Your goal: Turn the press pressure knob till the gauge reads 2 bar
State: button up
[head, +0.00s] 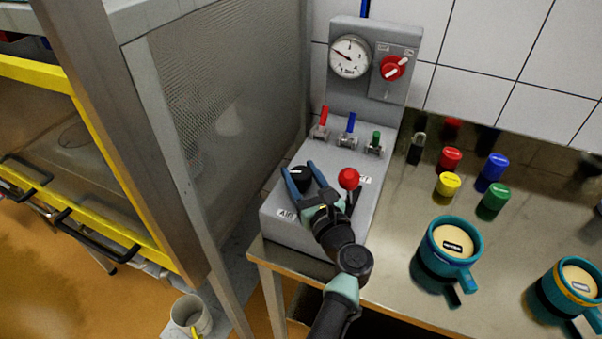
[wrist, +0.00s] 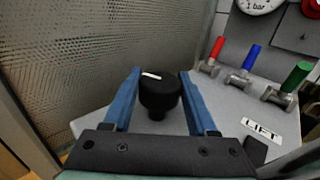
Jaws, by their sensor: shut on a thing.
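The black pressure knob (head: 300,177) stands on the sloped front of the grey press panel (head: 282,229), by a label that seems to read AIR. My gripper (head: 299,172) is shut on this knob, its blue fingers on either side. In the wrist view the knob (wrist: 159,95) sits between the fingertips (wrist: 160,74), with a white mark on top pointing left and slightly up. The round white gauge (head: 350,57) is on the upright panel behind. Its needle points to the upper left; the numbers are too small to read. In the wrist view the gauge is cut off.
A red ball lever (head: 349,179) stands just right of my gripper, near the LIFT label (wrist: 260,130). Red, blue and green valve handles (head: 351,122) are behind. A red switch (head: 393,68) is beside the gauge. A mesh-sided frame (head: 230,100) is close on the left.

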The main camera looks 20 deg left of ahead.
jog(key=shift+c, duration=1.3)
jog(key=shift+p, duration=0.3)
